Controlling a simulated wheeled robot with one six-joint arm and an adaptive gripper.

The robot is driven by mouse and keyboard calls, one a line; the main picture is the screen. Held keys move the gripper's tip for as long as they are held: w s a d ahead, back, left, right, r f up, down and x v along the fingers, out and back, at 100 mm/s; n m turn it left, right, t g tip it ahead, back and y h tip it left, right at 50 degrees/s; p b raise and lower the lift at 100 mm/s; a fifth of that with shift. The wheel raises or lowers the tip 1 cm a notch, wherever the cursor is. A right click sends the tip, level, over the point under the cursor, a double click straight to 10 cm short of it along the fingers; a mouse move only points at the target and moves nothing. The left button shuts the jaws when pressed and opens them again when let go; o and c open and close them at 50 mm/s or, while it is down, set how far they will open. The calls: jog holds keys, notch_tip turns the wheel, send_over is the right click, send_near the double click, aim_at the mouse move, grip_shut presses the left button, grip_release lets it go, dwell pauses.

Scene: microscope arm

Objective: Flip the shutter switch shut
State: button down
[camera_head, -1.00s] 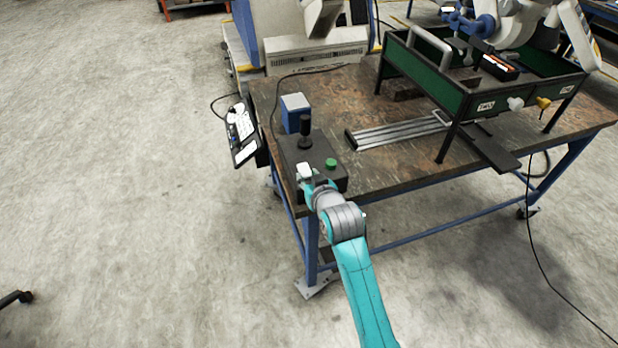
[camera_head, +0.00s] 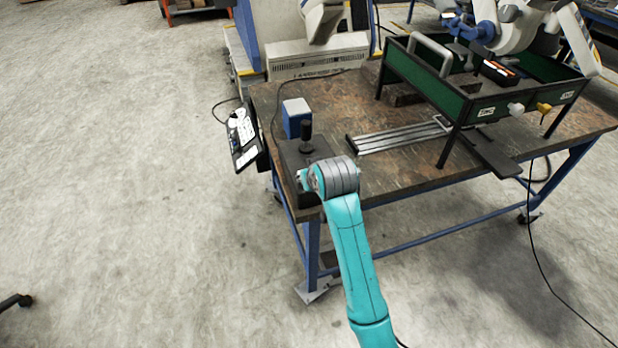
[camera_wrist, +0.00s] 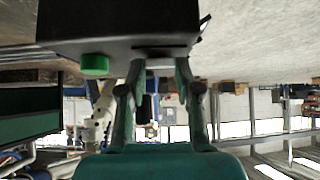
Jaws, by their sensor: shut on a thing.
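The black control box (camera_head: 287,158) sits at the table's near left corner, with an upright black joystick (camera_head: 306,135) on it. In the wrist view the box (camera_wrist: 110,22) is upside down at the top, with a green button (camera_wrist: 95,65) left of my fingers. My gripper (camera_wrist: 160,68) has its teal fingertips at the box face, on either side of a small plate where the shutter switch (camera_wrist: 160,52) is. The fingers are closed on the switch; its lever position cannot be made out. In the head view my wrist hides the switch and the green button.
A blue box (camera_head: 295,118) stands behind the joystick. A metal rail frame (camera_head: 400,135) lies right of the control box. A green-walled stand (camera_head: 455,95) fills the table's right side. A panel with white keys (camera_head: 243,135) hangs at the left edge.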

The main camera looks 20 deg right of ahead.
jog(key=c, duration=0.8)
grip_release()
jog(key=v, duration=1.2)
